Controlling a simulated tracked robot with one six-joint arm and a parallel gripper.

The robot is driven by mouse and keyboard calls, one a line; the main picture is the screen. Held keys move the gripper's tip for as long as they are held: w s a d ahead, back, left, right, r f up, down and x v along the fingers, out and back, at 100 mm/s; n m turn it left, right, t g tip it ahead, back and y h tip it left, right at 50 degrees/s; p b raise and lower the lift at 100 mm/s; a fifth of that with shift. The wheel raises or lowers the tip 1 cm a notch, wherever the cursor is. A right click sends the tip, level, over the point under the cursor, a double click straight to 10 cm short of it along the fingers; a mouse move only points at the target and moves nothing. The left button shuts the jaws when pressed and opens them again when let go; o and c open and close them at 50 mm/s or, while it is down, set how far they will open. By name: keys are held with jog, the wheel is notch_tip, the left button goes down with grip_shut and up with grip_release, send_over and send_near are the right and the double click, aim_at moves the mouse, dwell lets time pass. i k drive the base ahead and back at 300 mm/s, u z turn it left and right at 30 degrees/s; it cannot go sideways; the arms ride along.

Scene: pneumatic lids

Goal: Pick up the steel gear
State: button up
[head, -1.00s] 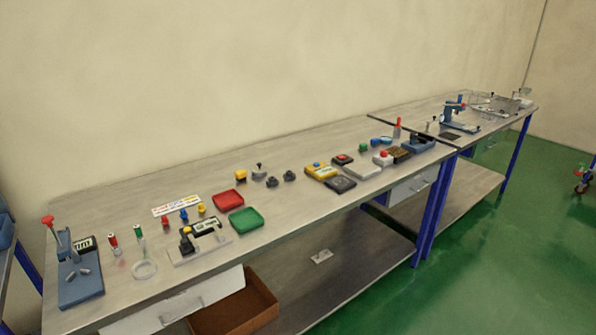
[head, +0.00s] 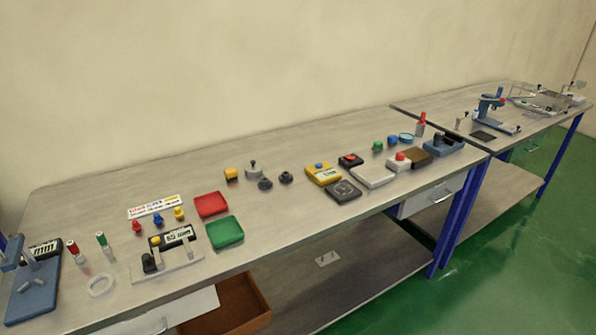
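No part shows clearly as a steel gear at this distance. Three small grey parts stand mid-bench: a lighter grey one with an upright knob (head: 253,169), a dark round one (head: 265,184) in front of it, and another dark round one (head: 286,177) to its right. I cannot tell whether any of them is the steel gear. My gripper is not in view.
The long grey bench (head: 110,190) stands against the wall. A red tray (head: 211,204) and green tray (head: 225,232) lie left of the grey parts, a yellow box (head: 323,174) to the right. An open brown drawer (head: 225,305) juts out below. Green floor (head: 520,245) is free at right.

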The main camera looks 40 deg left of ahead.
aim_at(286, 177)
jog(key=i, duration=2.25)
jog(key=u, duration=3.05)
